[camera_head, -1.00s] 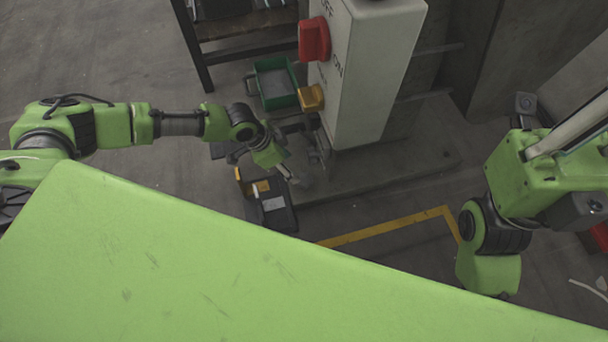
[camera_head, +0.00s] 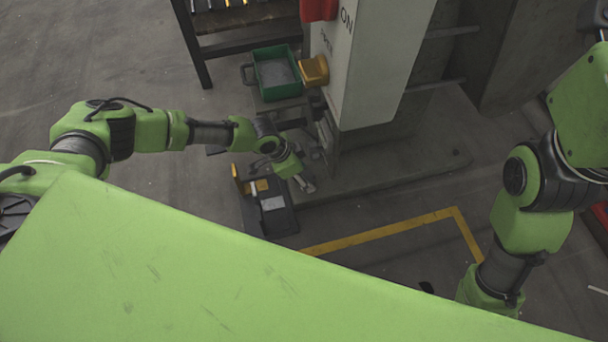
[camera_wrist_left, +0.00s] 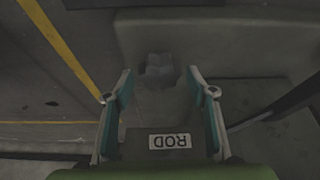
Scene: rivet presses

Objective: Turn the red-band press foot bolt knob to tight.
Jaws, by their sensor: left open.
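The press (camera_head: 378,65) is a pale cabinet with a red part (camera_head: 319,8) at the top edge and a yellow part (camera_head: 314,70) on its side. It stands on a grey concrete foot (camera_head: 400,160). My left gripper (camera_head: 304,184) is low beside the near left edge of this foot. In the left wrist view my left gripper (camera_wrist_left: 160,85) is open, with a blurred grey block (camera_wrist_left: 159,66) between and just beyond the fingertips. I cannot tell whether this block is the bolt knob or whether it is touched. No red band can be made out. My right gripper is out of view.
A dark box (camera_head: 270,208) with a white label lies on the floor close to my left gripper. A green bin (camera_head: 277,73) stands behind, near a dark rack (camera_head: 250,42).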

